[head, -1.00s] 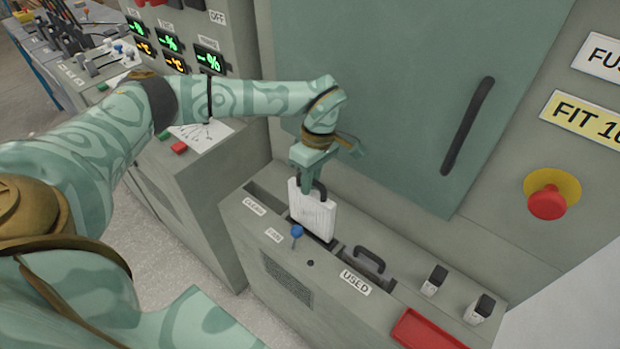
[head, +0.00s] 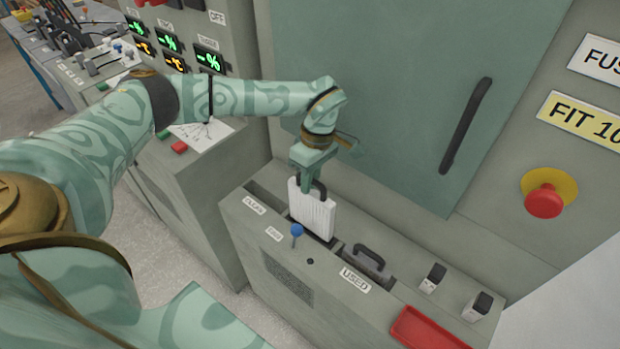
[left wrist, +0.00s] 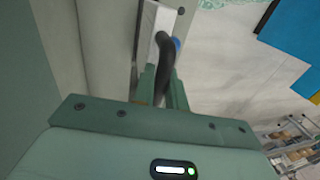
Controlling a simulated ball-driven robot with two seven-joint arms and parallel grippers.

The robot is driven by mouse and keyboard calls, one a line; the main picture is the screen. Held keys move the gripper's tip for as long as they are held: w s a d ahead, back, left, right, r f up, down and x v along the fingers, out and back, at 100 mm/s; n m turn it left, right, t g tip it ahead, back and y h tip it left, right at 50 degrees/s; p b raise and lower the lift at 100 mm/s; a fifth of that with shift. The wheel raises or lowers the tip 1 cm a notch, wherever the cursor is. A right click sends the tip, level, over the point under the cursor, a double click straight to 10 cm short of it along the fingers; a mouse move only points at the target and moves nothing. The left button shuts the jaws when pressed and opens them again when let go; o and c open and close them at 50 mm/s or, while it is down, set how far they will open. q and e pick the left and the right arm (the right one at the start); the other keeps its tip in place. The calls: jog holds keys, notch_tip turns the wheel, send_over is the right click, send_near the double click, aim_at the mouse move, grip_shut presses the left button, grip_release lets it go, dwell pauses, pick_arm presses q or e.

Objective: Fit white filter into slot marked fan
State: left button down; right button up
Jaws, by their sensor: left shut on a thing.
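The white filter (head: 313,214) has a black handle and ribbed front. It stands upright in the head view, its lower end at or in the middle slot, behind the label that reads like "FAN" (head: 274,234). I cannot tell how deep it sits. My left gripper (head: 310,183) is above it, shut on its black handle. In the left wrist view, the filter (left wrist: 145,25) and its dark handle (left wrist: 165,55) show between the fingers of my left gripper (left wrist: 160,85). My right gripper is not in view.
A blue-knobbed lever (head: 297,230) stands just in front of the filter. The "CLEAN" slot (head: 265,200) is to the left. The "USED" slot to the right holds a dark-handled piece (head: 370,257). A red tray (head: 428,330) and a green door (head: 400,100) are nearby.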

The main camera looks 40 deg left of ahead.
aim_at(310, 214)
pick_arm(q)
jog(key=shift+p, duration=0.35)
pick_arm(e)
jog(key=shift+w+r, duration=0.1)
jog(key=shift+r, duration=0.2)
pick_arm(q)
jog(key=shift+f+b, duration=2.95)
jog(key=shift+f, duration=3.55)
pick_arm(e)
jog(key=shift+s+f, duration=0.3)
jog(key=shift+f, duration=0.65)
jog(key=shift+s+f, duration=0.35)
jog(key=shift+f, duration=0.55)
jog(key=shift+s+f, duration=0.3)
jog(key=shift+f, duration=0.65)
pick_arm(q)
jog(key=c, duration=1.3)
grip_release()
jog(key=shift+c, duration=0.2)
jog(key=w+r+p, duration=0.3)
jog(key=r+p, duration=0.1)
jog(key=r, duration=1.2)
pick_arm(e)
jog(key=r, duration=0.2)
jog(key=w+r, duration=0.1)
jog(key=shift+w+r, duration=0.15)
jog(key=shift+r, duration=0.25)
pick_arm(q)
jog(key=shift+d, duration=0.1)
